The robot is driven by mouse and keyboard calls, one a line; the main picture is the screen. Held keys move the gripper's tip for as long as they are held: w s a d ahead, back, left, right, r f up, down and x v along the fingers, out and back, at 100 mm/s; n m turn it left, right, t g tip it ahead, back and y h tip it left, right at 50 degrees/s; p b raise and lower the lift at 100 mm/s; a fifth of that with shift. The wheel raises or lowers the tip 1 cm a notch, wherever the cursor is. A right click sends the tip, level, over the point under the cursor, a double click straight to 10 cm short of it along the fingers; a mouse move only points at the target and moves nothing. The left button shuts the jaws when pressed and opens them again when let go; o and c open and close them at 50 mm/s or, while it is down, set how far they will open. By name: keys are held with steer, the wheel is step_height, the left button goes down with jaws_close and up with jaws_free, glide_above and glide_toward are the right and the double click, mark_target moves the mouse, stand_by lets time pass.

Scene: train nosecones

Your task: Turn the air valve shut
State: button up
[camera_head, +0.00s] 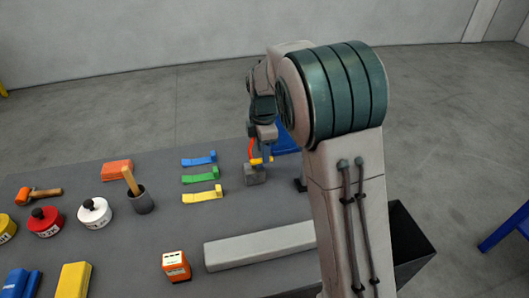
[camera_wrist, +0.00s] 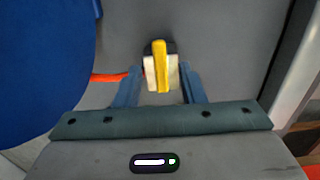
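The air valve is a small grey block (camera_head: 255,176) with a yellow handle (camera_head: 262,161) on top, near the far edge of the table. A red-orange hose (camera_head: 251,148) meets it, also seen in the wrist view (camera_wrist: 107,77). My gripper (camera_head: 266,143) is just above the valve, pointing down. In the wrist view the yellow handle (camera_wrist: 160,66) stands lengthwise between the two blue fingers, over a pale block. My gripper looks open, with pale strips between the handle and each finger. Whether a finger touches the handle is hard to see.
Blue, green and yellow brackets (camera_head: 201,177) lie left of the valve. A long grey bar (camera_head: 260,246) and an orange box (camera_head: 176,266) lie in front. Something blue (camera_head: 286,137) is behind my gripper.

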steer(key=shift+f, duration=0.9)
steer(key=shift+c, duration=0.3)
jaws_close()
